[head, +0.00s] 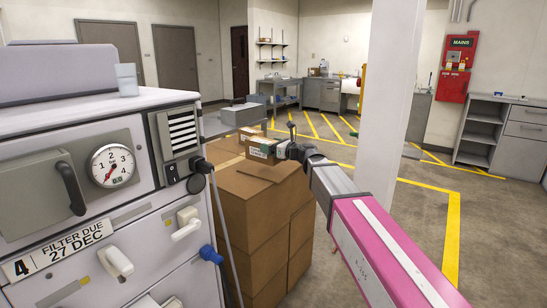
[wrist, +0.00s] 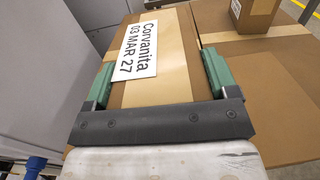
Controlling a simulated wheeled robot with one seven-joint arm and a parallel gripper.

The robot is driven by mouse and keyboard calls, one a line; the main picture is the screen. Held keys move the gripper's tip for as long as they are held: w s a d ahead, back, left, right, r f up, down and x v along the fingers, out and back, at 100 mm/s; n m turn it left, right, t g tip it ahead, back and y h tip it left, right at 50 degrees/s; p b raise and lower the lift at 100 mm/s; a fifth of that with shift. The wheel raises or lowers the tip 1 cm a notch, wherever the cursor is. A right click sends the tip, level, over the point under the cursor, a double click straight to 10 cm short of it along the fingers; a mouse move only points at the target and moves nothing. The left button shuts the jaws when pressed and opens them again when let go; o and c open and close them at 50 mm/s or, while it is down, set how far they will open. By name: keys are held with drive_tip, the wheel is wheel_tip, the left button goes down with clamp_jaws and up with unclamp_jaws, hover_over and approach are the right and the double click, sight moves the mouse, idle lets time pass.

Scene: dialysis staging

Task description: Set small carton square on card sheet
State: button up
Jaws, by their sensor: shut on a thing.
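The small carton (head: 262,158) is brown, with a tan tape band and a white label reading "Corvanita 03 MAR 27". In the wrist view the carton (wrist: 172,85) fills the space between the two green fingers of my gripper (wrist: 157,84), which is shut on its sides. In the head view my gripper (head: 272,148) reaches it from the right, over the top of a carton stack. I cannot tell whether the carton's underside touches the surface below.
The stack of large brown cartons (head: 262,232) stands right of a white machine (head: 75,230) with a gauge and a hanging cable. Another small carton (wrist: 257,14) sits on the stack beyond the held one. A white pillar (head: 388,100) rises to the right; open floor lies beyond.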

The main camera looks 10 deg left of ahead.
drive_tip(key=shift+w+d+f, duration=0.25)
drive_tip(key=shift+w+f, duration=0.4)
drive_tip(key=shift+w, duration=0.15)
drive_tip(key=shift+f, duration=1.85)
drive_tip(key=o, duration=1)
drive_tip(key=shift+f, duration=0.15)
drive_tip(key=shift+o, duration=0.2)
